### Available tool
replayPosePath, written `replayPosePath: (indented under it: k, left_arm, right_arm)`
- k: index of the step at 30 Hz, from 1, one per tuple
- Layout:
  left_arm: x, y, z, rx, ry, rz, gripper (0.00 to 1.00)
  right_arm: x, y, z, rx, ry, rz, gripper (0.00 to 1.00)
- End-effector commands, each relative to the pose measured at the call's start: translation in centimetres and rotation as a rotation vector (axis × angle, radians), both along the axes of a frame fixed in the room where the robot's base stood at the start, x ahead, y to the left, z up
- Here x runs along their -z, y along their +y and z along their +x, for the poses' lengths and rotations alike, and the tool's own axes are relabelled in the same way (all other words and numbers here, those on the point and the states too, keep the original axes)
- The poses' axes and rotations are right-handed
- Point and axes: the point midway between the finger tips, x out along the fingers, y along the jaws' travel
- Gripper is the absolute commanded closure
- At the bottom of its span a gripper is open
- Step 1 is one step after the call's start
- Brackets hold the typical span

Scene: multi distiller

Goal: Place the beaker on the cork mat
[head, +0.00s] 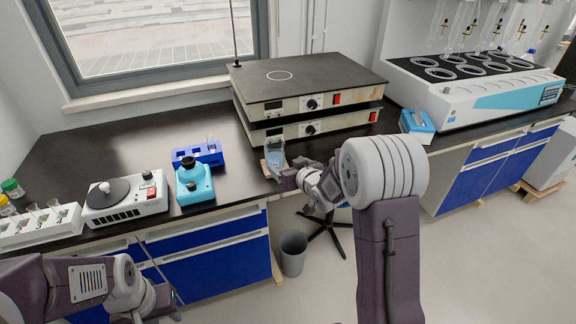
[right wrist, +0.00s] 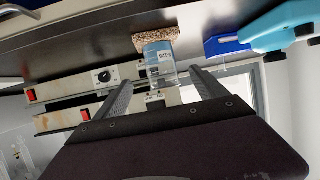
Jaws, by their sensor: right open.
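The clear beaker (head: 275,153) with light blue contents stands upright on the small cork mat (head: 264,168), near the front edge of the dark bench. In the right wrist view, which is turned over, the beaker (right wrist: 159,60) has its base against the speckled mat (right wrist: 146,43). My right gripper (head: 284,171) is at the beaker's near side. Its two fingers (right wrist: 162,80) are spread apart, with the beaker showing between and just beyond their tips; no contact shows. My left gripper (head: 153,308) is low at the left, away from the beaker, and its jaws are unclear.
Stacked hotplates (head: 305,100) stand behind the beaker. A blue tube rack (head: 208,154), a turquoise device (head: 194,182) and a white stirrer (head: 125,198) are to the left. A small blue box (head: 417,125) and a multi distiller (head: 470,90) are right. A bin (head: 293,253) stands below.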

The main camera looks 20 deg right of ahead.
Motion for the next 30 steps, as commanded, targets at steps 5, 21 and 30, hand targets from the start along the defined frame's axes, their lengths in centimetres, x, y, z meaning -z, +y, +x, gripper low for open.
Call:
replayPosePath:
  k: [5,21,30]
  left_arm:
    - [0.0,0.0,0.0,0.000,0.000,0.000,0.64]
    - [0.0,0.0,0.0,0.000,0.000,0.000,0.64]
    - [0.0,0.0,0.0,0.000,0.000,0.000,0.64]
  right_arm:
    - [0.0,0.0,0.0,0.000,0.000,0.000,0.18]
    - [9.9,3.1,-28.6,0.111,1.037,-0.032,0.18]
    - [9.9,3.3,-29.9,0.108,1.078,-0.029,0.18]
